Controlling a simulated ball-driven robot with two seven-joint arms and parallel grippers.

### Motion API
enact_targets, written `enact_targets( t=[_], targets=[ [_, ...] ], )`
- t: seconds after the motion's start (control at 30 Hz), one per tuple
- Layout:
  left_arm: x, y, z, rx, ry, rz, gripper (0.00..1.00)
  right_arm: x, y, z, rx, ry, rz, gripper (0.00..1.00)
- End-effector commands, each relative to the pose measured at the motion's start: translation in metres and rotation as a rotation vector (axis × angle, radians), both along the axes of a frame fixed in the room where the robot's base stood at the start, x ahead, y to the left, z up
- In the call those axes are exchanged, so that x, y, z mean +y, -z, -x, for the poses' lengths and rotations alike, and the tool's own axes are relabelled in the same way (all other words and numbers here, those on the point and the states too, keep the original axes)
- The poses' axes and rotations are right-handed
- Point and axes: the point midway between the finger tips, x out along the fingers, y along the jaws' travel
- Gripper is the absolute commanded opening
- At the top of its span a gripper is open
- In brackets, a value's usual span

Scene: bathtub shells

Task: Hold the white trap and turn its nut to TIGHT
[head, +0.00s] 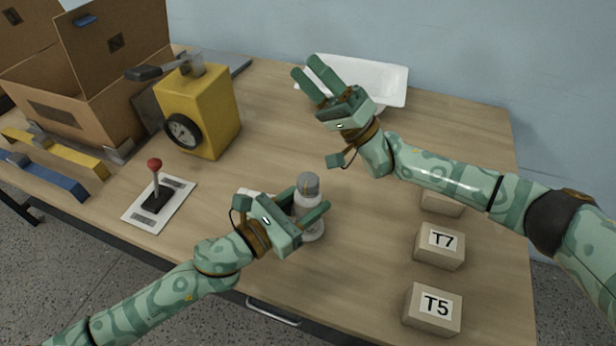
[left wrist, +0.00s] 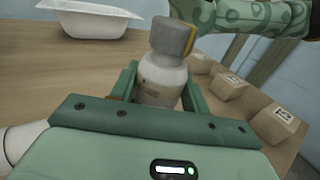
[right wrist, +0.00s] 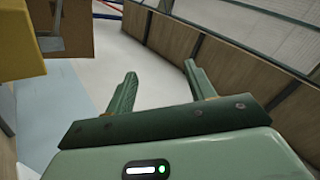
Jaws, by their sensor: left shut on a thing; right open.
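The white trap (head: 313,230) stands upright on the table, a pale bottle-like body with a grey nut (head: 310,184) on top. My left gripper (head: 311,202) is shut on the trap's body from the left. In the left wrist view the trap (left wrist: 160,82) sits between the fingers, and its grey nut (left wrist: 172,36) with a brownish-yellow mark rises above them. The writing on the body is too small to read. My right gripper (head: 308,82) is open and empty, raised above the back of the table. Its open fingers (right wrist: 160,88) hold nothing in the right wrist view.
A white tub shell (head: 390,85) lies at the back. Blocks labelled T7 (head: 440,246) and T5 (head: 433,309) stand at the right. A red-knobbed lever (head: 155,180), a yellow box with a dial (head: 212,110) and a cardboard box (head: 75,95) occupy the left.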

Motion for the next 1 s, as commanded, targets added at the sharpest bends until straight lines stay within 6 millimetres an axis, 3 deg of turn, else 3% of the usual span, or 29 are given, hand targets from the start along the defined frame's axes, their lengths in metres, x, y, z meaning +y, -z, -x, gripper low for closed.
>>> enact_targets(
  t=[0.1,0.2,0.27,0.4,0.53,0.7,0.83,1.0],
  targets=[
    [0.000,0.001,0.000,0.001,-0.001,-0.002,0.19,-0.044,0.048,-0.036,0.481,0.085,-0.116,0.54],
    [0.000,0.001,0.000,0.001,-0.001,-0.002,0.19,-0.072,0.099,-0.041,0.868,0.075,-0.193,0.54],
    [0.000,0.001,0.000,0.001,-0.001,-0.002,0.19,-0.084,0.128,-0.032,1.084,0.031,-0.232,0.54],
    [0.000,0.001,0.000,0.001,-0.001,-0.002,0.19,-0.097,0.170,0.016,1.515,-0.169,-0.293,0.54],
    [0.000,0.001,0.000,0.001,-0.001,-0.002,0.19,-0.099,0.173,0.073,1.777,-0.417,-0.311,0.54],
    [0.000,0.001,0.000,0.002,0.000,-0.001,0.19,-0.101,0.154,0.127,1.941,-0.681,-0.298,0.54],
    [0.000,0.001,0.000,0.002,0.000,-0.001,0.19,-0.100,0.144,0.144,1.981,-0.777,-0.288,0.54],
    [0.000,0.001,0.000,0.001,0.000,0.000,0.19,-0.080,0.140,0.139,1.986,-0.800,-0.284,0.54]
  ],
)
